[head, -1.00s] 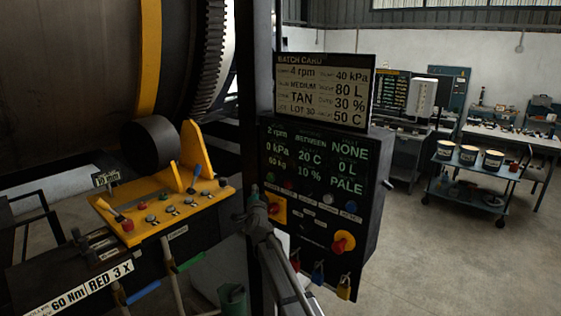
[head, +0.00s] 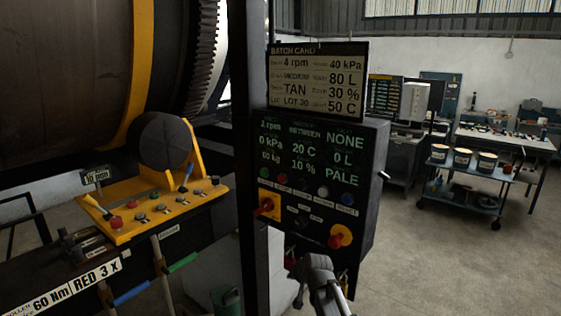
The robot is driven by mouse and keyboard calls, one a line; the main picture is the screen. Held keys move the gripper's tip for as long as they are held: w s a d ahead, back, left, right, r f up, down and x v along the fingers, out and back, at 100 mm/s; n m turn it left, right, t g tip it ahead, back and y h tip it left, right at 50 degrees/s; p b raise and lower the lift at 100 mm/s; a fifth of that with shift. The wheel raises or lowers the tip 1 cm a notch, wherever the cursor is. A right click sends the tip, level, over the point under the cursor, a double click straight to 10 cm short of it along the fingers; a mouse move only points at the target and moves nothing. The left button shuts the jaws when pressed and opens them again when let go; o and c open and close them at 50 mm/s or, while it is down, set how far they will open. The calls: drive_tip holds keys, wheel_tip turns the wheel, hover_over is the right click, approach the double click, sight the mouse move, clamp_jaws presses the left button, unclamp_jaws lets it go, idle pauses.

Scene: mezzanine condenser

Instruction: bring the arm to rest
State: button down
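The end of my arm with my gripper (head: 315,270) shows at the bottom centre, in front of the lower edge of the dark control box (head: 372,190). It is grey and small in view, and its fingers cannot be made out clearly. I see nothing clearly held in it. It is apart from the left red switch on its yellow plate (head: 275,219) and below the right red knob on its yellow plate (head: 345,232). The padlocks under the box are mostly hidden behind my arm.
A batch card (head: 317,82) stands above the box, beside a dark post (head: 250,150). A yellow bracket panel with levers (head: 150,212) and a large drum (head: 60,75) are at left. A cart with tubs (head: 465,187) stands at right.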

drive_tip(key=s+d+f+g+h+b, duration=0.1)
drive_tip(key=s+d+f+g+h, duration=0.1)
drive_tip(key=s+d, duration=0.4)
drive_tip(key=s+d+f+g+h+b, duration=0.1)
drive_tip(key=s+d+f+g, duration=0.4)
drive_tip(key=s, duration=0.9)
drive_tip(key=shift+s+d+f+h+b, duration=0.15)
drive_tip(key=shift+d+f+h+b, duration=0.25)
drive_tip(key=shift+d+f+b, duration=0.5)
